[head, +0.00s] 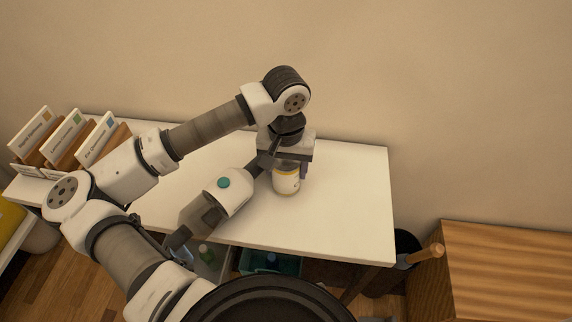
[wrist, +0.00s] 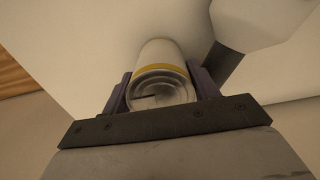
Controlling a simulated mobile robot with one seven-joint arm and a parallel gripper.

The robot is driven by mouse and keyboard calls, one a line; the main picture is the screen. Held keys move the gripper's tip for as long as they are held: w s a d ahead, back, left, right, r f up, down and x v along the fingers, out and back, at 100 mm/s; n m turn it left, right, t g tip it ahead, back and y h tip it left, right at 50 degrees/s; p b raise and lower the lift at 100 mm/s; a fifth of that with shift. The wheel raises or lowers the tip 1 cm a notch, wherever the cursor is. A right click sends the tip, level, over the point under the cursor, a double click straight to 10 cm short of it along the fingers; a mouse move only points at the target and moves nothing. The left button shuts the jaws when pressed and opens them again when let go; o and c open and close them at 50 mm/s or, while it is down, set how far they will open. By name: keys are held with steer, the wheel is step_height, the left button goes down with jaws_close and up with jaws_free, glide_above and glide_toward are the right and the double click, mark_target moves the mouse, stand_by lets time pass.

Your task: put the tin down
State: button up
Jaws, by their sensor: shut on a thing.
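The tin (head: 286,182) is a small white can with a yellow band and a metal top. It is upright between the fingers of my gripper (head: 289,168), over the white table (head: 345,210). In the wrist view the tin (wrist: 160,77) is seen from its metal end, with a dark finger on each side of my gripper (wrist: 162,88). My gripper is shut on the tin. I cannot tell whether the tin's base touches the table top.
Several upright cards in wooden holders (head: 62,140) stand at the table's left end. The table top right of the tin is clear. Bins with bottles (head: 270,262) are under the front edge. A dark bin (head: 405,245) and a wooden cabinet (head: 505,265) stand right of the table.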

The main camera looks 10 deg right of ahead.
steer(key=shift+f, duration=0.15)
steer(key=o, duration=1)
steer(key=shift+o, duration=0.2)
